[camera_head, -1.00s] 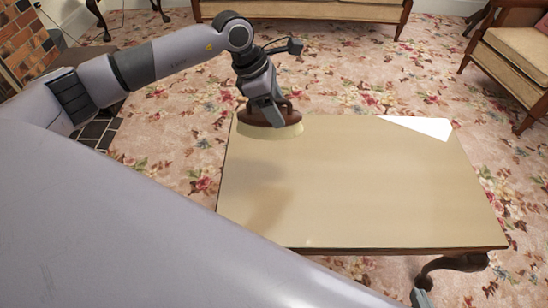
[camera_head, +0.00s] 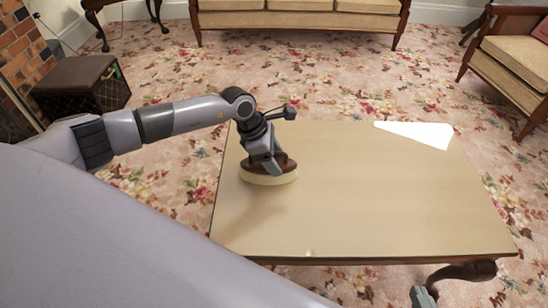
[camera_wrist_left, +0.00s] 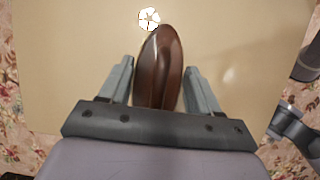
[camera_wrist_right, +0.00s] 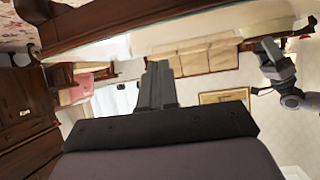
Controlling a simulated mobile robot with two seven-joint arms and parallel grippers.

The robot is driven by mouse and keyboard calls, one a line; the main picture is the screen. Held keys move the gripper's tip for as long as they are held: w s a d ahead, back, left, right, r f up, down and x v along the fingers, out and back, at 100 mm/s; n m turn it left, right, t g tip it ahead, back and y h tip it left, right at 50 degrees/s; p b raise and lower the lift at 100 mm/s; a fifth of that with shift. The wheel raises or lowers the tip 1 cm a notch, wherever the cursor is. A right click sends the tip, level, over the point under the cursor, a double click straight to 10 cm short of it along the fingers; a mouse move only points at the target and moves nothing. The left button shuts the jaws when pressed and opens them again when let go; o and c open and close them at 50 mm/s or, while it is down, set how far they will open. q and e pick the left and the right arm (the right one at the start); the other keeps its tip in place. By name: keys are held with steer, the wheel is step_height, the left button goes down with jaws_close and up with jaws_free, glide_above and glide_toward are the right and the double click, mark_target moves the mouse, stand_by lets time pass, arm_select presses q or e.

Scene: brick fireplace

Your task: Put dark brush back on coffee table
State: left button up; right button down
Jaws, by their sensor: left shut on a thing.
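The dark brush (camera_head: 268,174) has a dark brown wooden back and pale cream bristles that face down. My left gripper (camera_head: 272,163) is shut on the brush's raised handle, over the left far part of the coffee table (camera_head: 350,200). In the left wrist view the brush (camera_wrist_left: 160,55) lies between the two fingers (camera_wrist_left: 158,88). The bristles are at or just above the tabletop; I cannot tell if they touch. My right gripper (camera_head: 423,297) shows only partly at the table's near edge. In the right wrist view its fingers (camera_wrist_right: 156,85) are together and empty.
The tabletop is otherwise clear, with a bright white patch (camera_head: 420,133) at its far right. A sofa (camera_head: 300,15) stands behind, an armchair (camera_head: 515,60) at right, and a dark box-like stool (camera_head: 82,85) at left. Floral carpet surrounds the table.

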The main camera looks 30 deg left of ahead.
arm_select(q)
steer(key=shift+f, duration=0.1)
steer(key=o, duration=1.2)
